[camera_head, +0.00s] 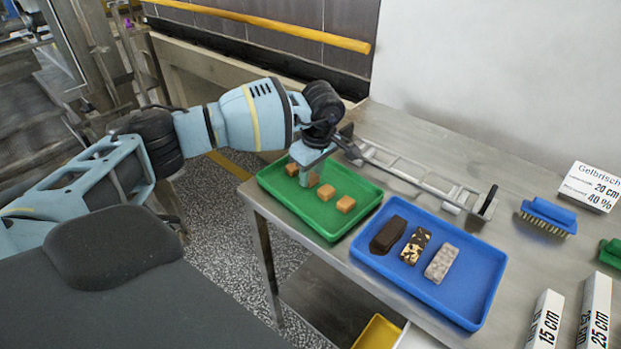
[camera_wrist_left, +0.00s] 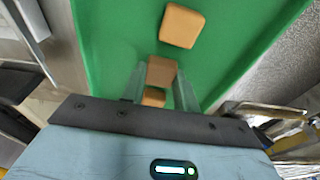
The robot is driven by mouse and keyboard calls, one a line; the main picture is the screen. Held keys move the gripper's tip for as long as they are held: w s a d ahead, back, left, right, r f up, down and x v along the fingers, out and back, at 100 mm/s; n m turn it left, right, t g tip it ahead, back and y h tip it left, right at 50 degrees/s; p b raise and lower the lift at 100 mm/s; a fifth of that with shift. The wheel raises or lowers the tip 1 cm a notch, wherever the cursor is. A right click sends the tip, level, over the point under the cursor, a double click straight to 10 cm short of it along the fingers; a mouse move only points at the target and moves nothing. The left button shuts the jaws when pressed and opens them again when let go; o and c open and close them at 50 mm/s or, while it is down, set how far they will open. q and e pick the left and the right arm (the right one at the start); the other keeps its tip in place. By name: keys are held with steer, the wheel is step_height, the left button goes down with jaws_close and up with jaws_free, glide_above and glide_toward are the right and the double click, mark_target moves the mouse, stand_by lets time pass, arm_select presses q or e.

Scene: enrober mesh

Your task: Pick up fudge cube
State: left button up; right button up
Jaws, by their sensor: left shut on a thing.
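Several tan fudge cubes lie in a row in the green tray (camera_head: 338,230). My left gripper (camera_head: 308,181) reaches down into this tray from above. In the left wrist view, its two fingers (camera_wrist_left: 161,80) are shut on a fudge cube (camera_wrist_left: 162,71). Another fudge cube (camera_wrist_left: 182,26) lies on the green surface just beyond the fingertips, and one more (camera_wrist_left: 154,97) shows through the gap between the fingers. In the head view, two cubes (camera_head: 326,192) (camera_head: 345,203) sit right of the gripper and one (camera_head: 292,169) left of it. My right gripper is out of view.
A blue tray (camera_head: 465,300) with a dark bar (camera_head: 388,235), a speckled bar (camera_head: 415,246) and a greyish bar (camera_head: 441,263) stands beside the green tray. A metal rack (camera_head: 415,178) lies behind. A blue brush (camera_head: 548,216) and label signs (camera_head: 592,187) are at right.

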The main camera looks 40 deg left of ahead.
mark_target(311, 179)
arm_select(q)
steer(key=shift+r, duration=0.1)
steer(key=shift+r, duration=0.45)
step_height(311, 179, up, 2)
steer(key=shift+r, duration=0.1)
steer(key=shift+s+d+r, duration=0.15)
steer(key=shift+s+d, duration=0.15)
steer(key=shift+d, duration=0.25)
steer(key=s+d, duration=0.2)
steer(key=d, duration=0.2)
steer(key=s+d+r, duration=0.1)
steer(key=s+d, duration=0.2)
steer(key=s+d+b, duration=0.1)
steer(key=s+d, duration=0.1)
steer(key=d, duration=0.2)
steer(key=shift+s+d+r, duration=0.15)
steer(key=shift+s+d, duration=0.45)
steer(key=shift+d, duration=0.05)
